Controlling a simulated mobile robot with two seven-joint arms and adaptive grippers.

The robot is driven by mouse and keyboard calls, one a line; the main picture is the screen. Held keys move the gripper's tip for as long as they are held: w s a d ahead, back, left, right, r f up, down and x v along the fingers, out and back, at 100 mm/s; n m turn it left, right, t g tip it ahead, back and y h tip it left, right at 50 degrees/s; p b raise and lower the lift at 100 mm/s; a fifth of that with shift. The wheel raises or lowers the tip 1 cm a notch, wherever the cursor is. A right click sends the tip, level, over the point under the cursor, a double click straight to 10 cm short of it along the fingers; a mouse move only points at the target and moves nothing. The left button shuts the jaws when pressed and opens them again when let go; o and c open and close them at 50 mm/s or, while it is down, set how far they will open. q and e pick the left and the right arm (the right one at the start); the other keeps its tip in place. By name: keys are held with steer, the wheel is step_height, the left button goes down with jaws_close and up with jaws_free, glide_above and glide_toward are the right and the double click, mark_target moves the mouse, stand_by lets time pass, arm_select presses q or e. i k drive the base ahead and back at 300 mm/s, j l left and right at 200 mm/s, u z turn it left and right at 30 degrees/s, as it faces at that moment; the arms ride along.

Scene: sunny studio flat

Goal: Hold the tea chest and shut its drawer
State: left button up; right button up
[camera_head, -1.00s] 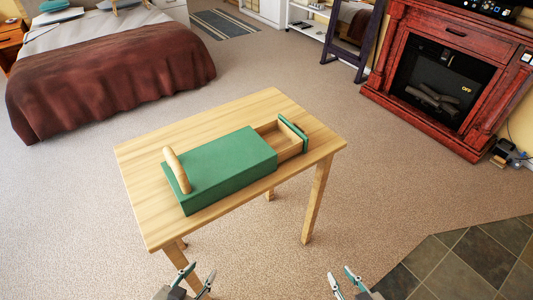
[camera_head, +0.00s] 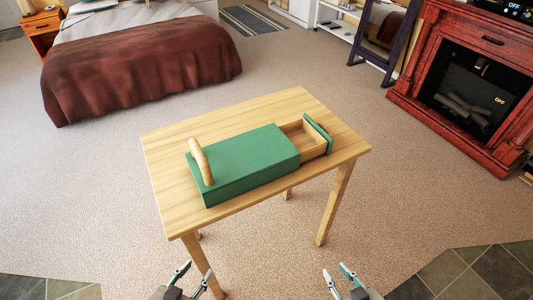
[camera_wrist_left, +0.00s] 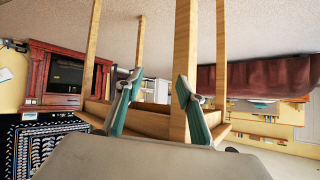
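The green tea chest (camera_head: 245,166) lies on the wooden table (camera_head: 180,219). It has a pale wooden handle (camera_head: 200,161) at its left end. Its drawer (camera_head: 311,140), with a green front, is pulled out at the right end and looks empty. My left gripper (camera_head: 191,272) is open and empty, in front of the table's near edge and apart from the chest. In the left wrist view, its two fingers (camera_wrist_left: 155,100) are spread, with a table leg seen beyond them. My right gripper (camera_head: 336,274) is open and empty, to the right of the left one, also apart from the chest.
A bed with a brown cover (camera_head: 140,70) stands at the back left. A red fireplace (camera_head: 470,85) stands at the right, with a dark-framed mirror (camera_head: 383,40) behind. The carpet (camera_head: 90,190) around the table is clear.

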mark_target(312, 139)
steer(key=i+l+u, duration=0.15)
steer(key=l+u, duration=0.25)
steer(key=l, duration=0.5)
steer(key=l+u, duration=0.35)
steer(key=l, duration=0.55)
steer(key=i+l+u, duration=0.25)
steer(key=l, duration=0.2)
steer(key=l+u, duration=0.2)
steer(key=l, duration=0.25)
steer(key=i+l+u, duration=0.25)
steer(key=l, duration=0.25)
steer(key=k+j+z, duration=0.1)
steer(key=j, duration=0.25)
steer(key=k+j+z, duration=0.15)
steer(key=j, duration=0.25)
steer(key=k+j+z, duration=0.1)
steer(key=j, duration=0.25)
steer(key=k+j+z, duration=0.15)
steer(key=j, duration=0.15)
steer(key=i+j, duration=0.1)
steer(key=i, duration=0.35)
